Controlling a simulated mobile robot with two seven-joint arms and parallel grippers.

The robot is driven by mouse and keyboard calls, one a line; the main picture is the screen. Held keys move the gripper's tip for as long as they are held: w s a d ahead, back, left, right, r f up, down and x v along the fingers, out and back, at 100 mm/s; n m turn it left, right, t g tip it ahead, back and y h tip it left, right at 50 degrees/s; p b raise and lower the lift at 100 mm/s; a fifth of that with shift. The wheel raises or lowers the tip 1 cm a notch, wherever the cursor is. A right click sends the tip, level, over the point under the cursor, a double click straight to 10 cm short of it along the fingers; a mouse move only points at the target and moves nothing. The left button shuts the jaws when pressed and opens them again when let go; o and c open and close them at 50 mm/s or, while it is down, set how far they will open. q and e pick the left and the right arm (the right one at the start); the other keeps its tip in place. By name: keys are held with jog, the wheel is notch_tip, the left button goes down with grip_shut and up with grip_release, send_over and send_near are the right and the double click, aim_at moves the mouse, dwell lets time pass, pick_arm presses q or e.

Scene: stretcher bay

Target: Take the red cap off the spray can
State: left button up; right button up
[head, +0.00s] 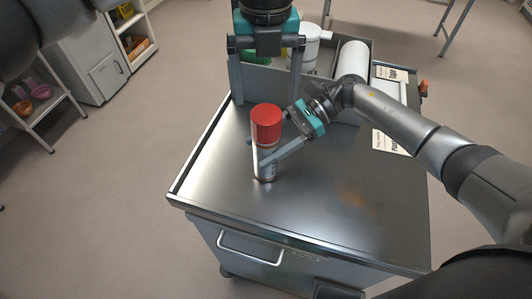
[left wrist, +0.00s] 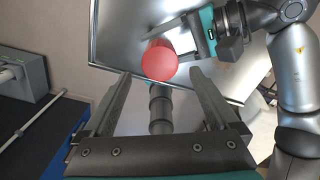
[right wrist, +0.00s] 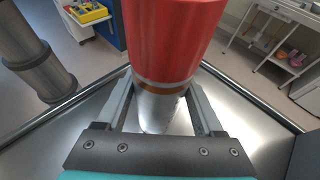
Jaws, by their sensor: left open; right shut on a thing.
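The spray can (head: 267,168) stands upright on the metal cart top, with its red cap (head: 266,122) on it. My right gripper (head: 260,154) is shut on the can's body below the cap; in the right wrist view the silver body (right wrist: 158,108) sits between its fingers under the red cap (right wrist: 172,40). My left gripper (head: 266,88) is open and empty, pointing down above and behind the cap. In the left wrist view the cap (left wrist: 159,61) shows beyond the open fingertips (left wrist: 160,85), apart from them.
At the back of the cart (head: 215,180) a grey bin holds a white tub (head: 309,48); a white roll (head: 353,60) lies beside it. Labelled cards (head: 388,140) lie at the right. The front of the cart top is clear. Shelves with bowls (head: 40,92) stand at the left.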

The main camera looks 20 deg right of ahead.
aim_at(266, 114)
grip_shut()
pick_arm(q)
jog(key=shift+o, duration=0.3)
jog(key=shift+o, duration=0.2)
notch_tip(266, 114, up, 5)
jog(key=shift+f+m, duration=0.1)
jog(key=shift+m, duration=1)
notch_tip(266, 114, down, 12)
jog(key=shift+r, duration=0.2)
jog(key=shift+c, duration=0.2)
jog(key=c, duration=1.5)
jog(key=shift+r, duration=0.1)
jog(key=shift+r, duration=0.15)
jog(key=shift+r, duration=1)
